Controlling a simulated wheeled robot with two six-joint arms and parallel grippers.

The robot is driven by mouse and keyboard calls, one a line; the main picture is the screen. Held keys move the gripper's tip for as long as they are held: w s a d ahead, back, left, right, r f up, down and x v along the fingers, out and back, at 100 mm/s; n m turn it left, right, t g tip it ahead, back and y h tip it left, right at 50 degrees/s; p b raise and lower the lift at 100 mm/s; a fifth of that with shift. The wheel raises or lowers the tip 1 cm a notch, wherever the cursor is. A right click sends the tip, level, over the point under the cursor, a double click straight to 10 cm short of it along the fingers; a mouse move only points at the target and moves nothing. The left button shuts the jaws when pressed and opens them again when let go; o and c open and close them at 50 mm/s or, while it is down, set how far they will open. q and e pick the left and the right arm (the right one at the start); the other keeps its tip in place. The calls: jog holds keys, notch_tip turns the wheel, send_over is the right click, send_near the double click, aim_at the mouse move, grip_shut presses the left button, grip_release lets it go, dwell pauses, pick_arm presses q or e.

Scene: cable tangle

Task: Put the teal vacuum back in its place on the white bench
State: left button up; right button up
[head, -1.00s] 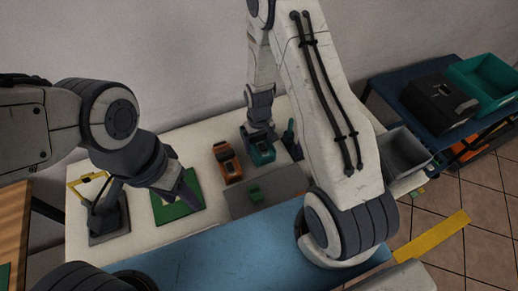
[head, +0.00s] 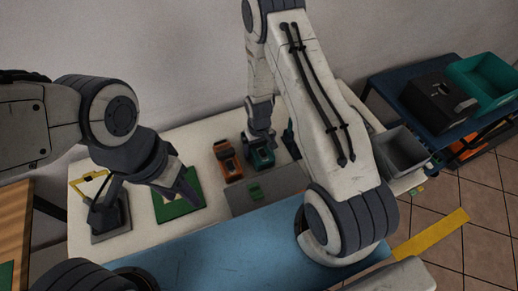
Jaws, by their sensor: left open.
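The teal vacuum (head: 263,158) is at the back middle of the white bench (head: 140,232), just right of an orange device. My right gripper (head: 260,138) comes down on its rear top from above. Its fingertips are mostly hidden, but the vacuum moves with it, so it appears shut on the vacuum. I cannot tell whether the vacuum touches the surface below. My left gripper (head: 191,196) is open and empty over a green board (head: 172,210) on the left part of the bench.
The orange device (head: 228,160) stands close to the vacuum's left. A dark stand with a yellow frame (head: 90,186) is at the left. A grey bin (head: 402,150) is at the right.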

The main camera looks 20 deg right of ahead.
aim_at(259, 148)
jog(key=shift+r, duration=0.15)
notch_tip(259, 148, up, 12)
jog(key=b, duration=0.2)
jog(key=s+a+r+n, duration=0.3)
jog(key=s+a+r, duration=0.6)
jog(key=a+r, duration=0.2)
jog(key=s+a+r+n, duration=0.1)
jog(key=s+r+n, duration=0.1)
jog(key=s, duration=0.4)
jog(key=s+a+r+n+y, duration=0.1)
jog(key=s+a+r+n, duration=0.1)
jog(key=s+r, duration=0.2)
jog(key=s, duration=0.3)
jog(key=shift+s, duration=0.25)
